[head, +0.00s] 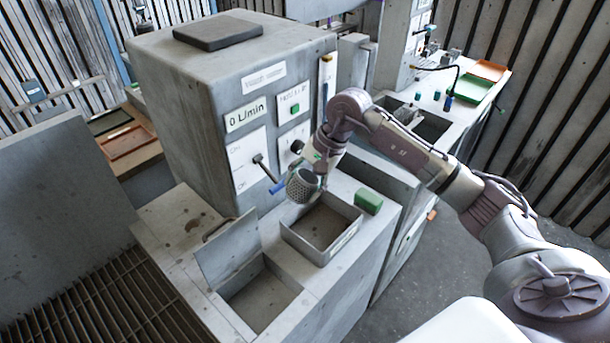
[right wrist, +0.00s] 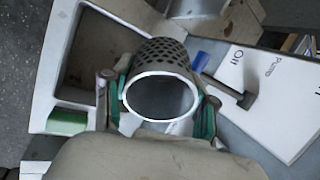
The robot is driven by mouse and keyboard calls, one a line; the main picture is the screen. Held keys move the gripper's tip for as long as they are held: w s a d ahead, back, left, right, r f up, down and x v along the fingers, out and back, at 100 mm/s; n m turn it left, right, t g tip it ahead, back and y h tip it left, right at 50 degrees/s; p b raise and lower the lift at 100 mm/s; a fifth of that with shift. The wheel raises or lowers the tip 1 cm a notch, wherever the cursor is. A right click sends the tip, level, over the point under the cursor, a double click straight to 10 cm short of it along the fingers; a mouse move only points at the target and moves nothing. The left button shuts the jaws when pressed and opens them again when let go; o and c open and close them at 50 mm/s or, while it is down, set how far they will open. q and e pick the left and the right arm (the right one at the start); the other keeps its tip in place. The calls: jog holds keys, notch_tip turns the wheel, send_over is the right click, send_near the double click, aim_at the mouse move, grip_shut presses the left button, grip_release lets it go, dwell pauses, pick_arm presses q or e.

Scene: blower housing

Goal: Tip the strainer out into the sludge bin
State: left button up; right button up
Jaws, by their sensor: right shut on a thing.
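My right gripper (head: 313,178) is shut on the strainer (head: 301,188), a grey basket with a perforated wall. In the right wrist view, the gripper (right wrist: 158,100) has its green-padded fingers on both sides of the strainer (right wrist: 165,55). The strainer's round white-rimmed mouth faces the wrist camera. Its inside looks grey; I cannot tell what it holds. An open grey box (head: 345,241), apparently the sludge bin, is on the counter. The strainer is near its back left edge in the head view. The box (right wrist: 54,58) also shows left of the strainer in the right wrist view. My left gripper is out of view.
An open hatch with a raised lid (head: 226,248) lies left of the box. A green block (head: 368,201) sits to its right. Behind stands a housing (head: 190,110) with a "0 L/min" display.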

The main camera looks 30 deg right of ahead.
jog(key=shift+w+a+r+h+p, duration=0.1)
jog(key=shift+a+r+h+p, duration=0.2)
jog(key=shift+r+h+p, duration=0.7)
jog(key=shift+a+g+h+p, duration=0.2)
jog(key=shift+h+p, duration=0.15)
jog(key=shift+h, duration=0.2)
jog(key=shift+a+g+h+p, duration=0.2)
jog(key=shift+h+p, duration=0.1)
jog(key=shift+h, duration=0.25)
jog(key=shift+w+a+h, duration=0.1)
jog(key=shift+h, duration=0.8)
jog(key=shift+f, duration=0.1)
